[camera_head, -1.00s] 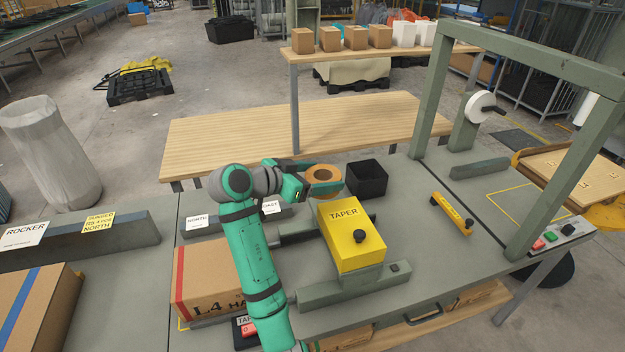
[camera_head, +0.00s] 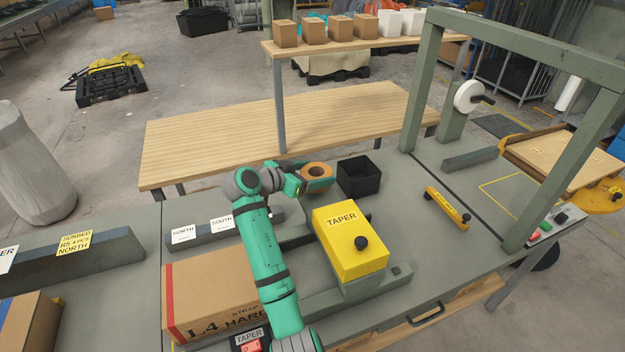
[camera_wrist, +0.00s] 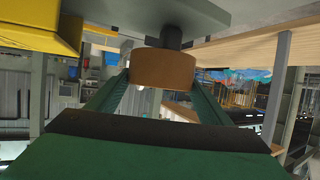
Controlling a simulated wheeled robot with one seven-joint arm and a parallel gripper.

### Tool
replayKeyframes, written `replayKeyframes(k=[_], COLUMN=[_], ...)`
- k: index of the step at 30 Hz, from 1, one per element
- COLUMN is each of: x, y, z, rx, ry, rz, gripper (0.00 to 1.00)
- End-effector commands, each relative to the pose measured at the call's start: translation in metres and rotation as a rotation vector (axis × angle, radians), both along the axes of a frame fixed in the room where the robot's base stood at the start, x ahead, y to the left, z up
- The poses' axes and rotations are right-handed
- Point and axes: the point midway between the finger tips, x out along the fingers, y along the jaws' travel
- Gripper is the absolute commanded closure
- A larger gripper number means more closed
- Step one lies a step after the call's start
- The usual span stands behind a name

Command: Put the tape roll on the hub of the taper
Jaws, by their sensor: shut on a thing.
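The tape roll (camera_head: 317,171) is a brown ring with a hole, held level above the back of the bench. My gripper (camera_head: 306,178) is shut on it; in the wrist view the roll (camera_wrist: 163,69) sits between the two fingertips. The taper (camera_head: 350,242) is a yellow box with a black knob, standing to the right of my arm. Its yellow side also shows in the wrist view (camera_wrist: 40,25). There, a short dark post (camera_wrist: 172,38) stands between a grey-green slab and the roll; I cannot tell whether they touch. No hub shows clearly in the head view.
A black bin (camera_head: 358,177) stands just right of the roll. A cardboard box (camera_head: 212,293) lies left of my arm. A yellow bar (camera_head: 447,208) lies on the bench at right, near a green frame (camera_head: 413,90). A wooden table (camera_head: 220,135) is behind.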

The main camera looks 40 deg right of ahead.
Motion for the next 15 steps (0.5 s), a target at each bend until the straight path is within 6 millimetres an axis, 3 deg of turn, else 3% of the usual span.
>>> replayKeyframes(k=[5,12,15], x=[0.002,0.003,0.004], y=[-0.004,-0.006,-0.005], z=[-0.008,-0.039,-0.043], rx=[0.001,0.001,0.0], ry=[0.0,0.002,0.001], rz=[0.0,0.001,0.001], gripper=[0.52,0.52,0.52])
